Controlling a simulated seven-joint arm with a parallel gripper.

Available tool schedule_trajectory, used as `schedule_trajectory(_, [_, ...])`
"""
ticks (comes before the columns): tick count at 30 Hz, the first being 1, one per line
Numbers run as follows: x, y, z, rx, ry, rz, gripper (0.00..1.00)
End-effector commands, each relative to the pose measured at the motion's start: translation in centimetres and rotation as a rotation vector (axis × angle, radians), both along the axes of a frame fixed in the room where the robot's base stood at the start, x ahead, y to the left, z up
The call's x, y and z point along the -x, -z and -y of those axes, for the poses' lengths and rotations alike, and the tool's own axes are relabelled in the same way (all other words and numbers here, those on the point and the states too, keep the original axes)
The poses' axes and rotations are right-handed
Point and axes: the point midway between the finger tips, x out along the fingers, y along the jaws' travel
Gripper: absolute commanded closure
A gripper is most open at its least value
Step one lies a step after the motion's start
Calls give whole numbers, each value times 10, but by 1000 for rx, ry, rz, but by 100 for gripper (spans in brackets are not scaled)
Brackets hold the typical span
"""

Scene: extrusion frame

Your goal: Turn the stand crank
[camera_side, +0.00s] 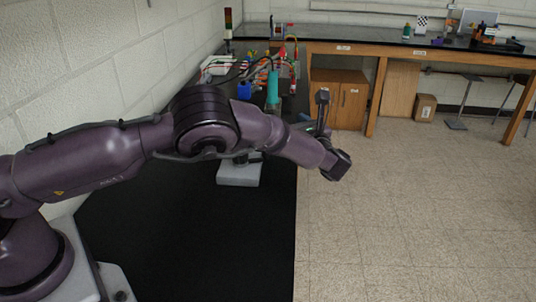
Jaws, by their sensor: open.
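A pale block-like base (239,173) stands on the black bench top, partly behind my forearm. It looks like the foot of the stand. Most of what rises above it is hidden by my arm, and I cannot make out the crank. My arm reaches across the bench from the left, and its wrist hangs past the bench's right edge, over the floor. My gripper (320,128) is small and partly hidden behind the wrist, right of the stand. It is open, with nothing seen between its fingers. It appears apart from the base.
A teal cylinder (272,88), a blue item (244,90) and cluttered red and white gear with cables stand farther back. A block wall (110,50) runs along the left. The near black bench top (200,240) is clear. A wooden bench (390,48) lines the back.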

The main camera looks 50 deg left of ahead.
Motion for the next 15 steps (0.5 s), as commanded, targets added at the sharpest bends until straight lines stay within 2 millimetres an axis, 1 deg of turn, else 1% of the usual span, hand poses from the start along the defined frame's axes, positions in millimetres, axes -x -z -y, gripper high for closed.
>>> schedule_trajectory(1, [0,19,-1,-2,-2,-6,50])
schedule_trajectory(10, [1,121,-2,5,-2,-2,50])
schedule_trajectory(12, [1,140,-2,5,-3,-1,50])
schedule_trajectory(15, [0,153,-1,4,-2,1,50])
